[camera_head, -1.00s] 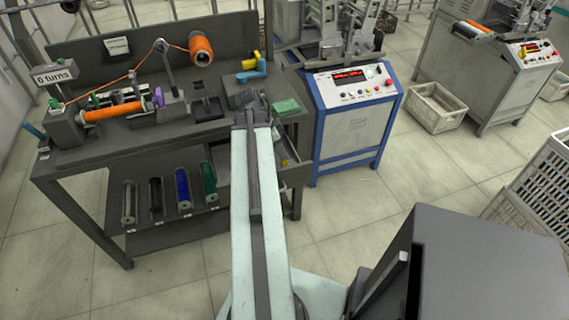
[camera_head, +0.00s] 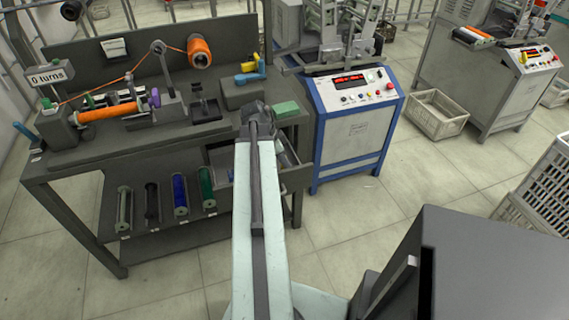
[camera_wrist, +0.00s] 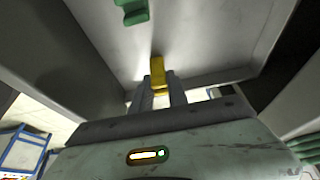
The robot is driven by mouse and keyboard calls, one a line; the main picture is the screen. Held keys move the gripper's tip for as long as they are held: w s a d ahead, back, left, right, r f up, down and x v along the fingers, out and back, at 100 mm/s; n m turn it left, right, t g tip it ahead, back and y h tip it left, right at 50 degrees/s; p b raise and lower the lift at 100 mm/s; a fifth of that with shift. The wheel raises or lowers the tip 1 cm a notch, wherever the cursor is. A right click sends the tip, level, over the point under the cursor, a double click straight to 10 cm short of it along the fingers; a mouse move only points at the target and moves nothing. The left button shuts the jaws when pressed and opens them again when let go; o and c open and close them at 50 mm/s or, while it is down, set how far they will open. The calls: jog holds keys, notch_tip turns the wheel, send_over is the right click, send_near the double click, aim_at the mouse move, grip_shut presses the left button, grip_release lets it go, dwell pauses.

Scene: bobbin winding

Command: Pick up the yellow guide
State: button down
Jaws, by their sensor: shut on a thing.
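The yellow guide (camera_wrist: 158,72) shows in the wrist view as a small upright yellow block between the fingers of my gripper (camera_wrist: 159,88). My gripper is shut on it. Around it are the pale floor and dark walls of the open drawer (camera_head: 298,180), under the right end of the bench. In the head view my own arm hides the gripper and the guide. I cannot tell whether the guide still touches the drawer floor.
A green piece (camera_wrist: 133,10) lies deeper in the drawer. On the bench (camera_head: 105,160) are a green block (camera_head: 286,109), a blue tool (camera_head: 248,76) and a winder with an orange bobbin (camera_head: 105,112). A blue-framed machine (camera_head: 357,130) stands close on the right.

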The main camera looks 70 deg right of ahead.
notch_tip(320, 180, up, 10)
jog(key=p, duration=1)
jog(key=shift+r, duration=0.1)
dwell(0.5)
